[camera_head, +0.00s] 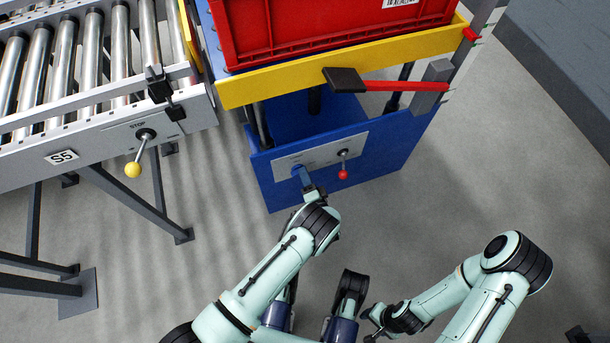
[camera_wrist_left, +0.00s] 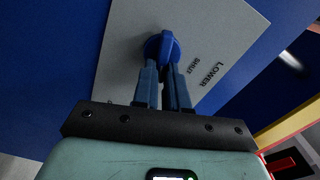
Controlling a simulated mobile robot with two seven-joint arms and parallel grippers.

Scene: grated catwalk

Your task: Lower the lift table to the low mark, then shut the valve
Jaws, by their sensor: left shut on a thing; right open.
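The lift table has a yellow platform (camera_head: 300,80) above a blue base (camera_head: 385,150). A grey panel (camera_head: 320,152) on the base carries a blue valve handle (camera_head: 299,171) and a lever with a red knob (camera_head: 343,174). In the left wrist view the blue valve handle (camera_wrist_left: 168,44) sits beside the words "LOWER" and "SHUT". My left gripper (camera_head: 309,188) is shut on the handle; its fingers (camera_wrist_left: 163,78) close around it. My right gripper (camera_head: 372,322) is open and empty, low in the head view, away from the panel. I cannot make out a low mark.
A red crate (camera_head: 330,30) stands on the platform. A red bar (camera_head: 405,86) with a black pad crosses the platform's right side. At left is a roller conveyor (camera_head: 70,60) with a yellow-knobbed stop lever (camera_head: 133,169). The floor right of the base is clear.

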